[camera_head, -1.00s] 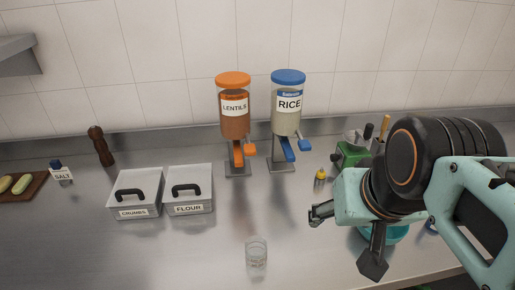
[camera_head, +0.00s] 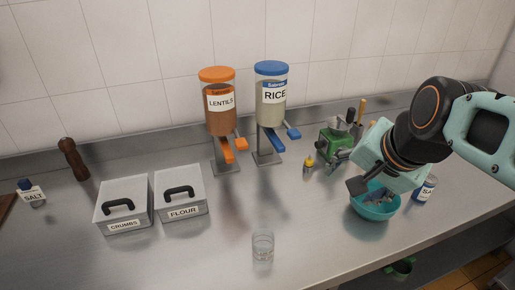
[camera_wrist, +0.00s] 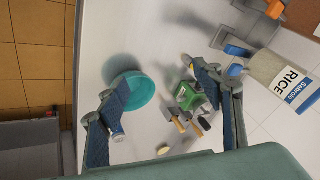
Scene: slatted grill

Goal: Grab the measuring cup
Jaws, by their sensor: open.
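The measuring cup appears to be the clear glass cup (camera_head: 262,247) with faint markings. It stands upright on the steel counter near the front edge in the head view. I cannot make it out in the wrist view. My gripper (camera_head: 343,172) is to the right of the cup and farther back, above the counter near the teal bowl. Its fingers also show spread apart in the wrist view (camera_wrist: 155,72), with nothing held between them.
The lentils dispenser (camera_head: 219,112), rice dispenser (camera_head: 270,100), crumbs box (camera_head: 123,208) and flour box (camera_head: 180,195) stand back and left. Counter around the cup is clear.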

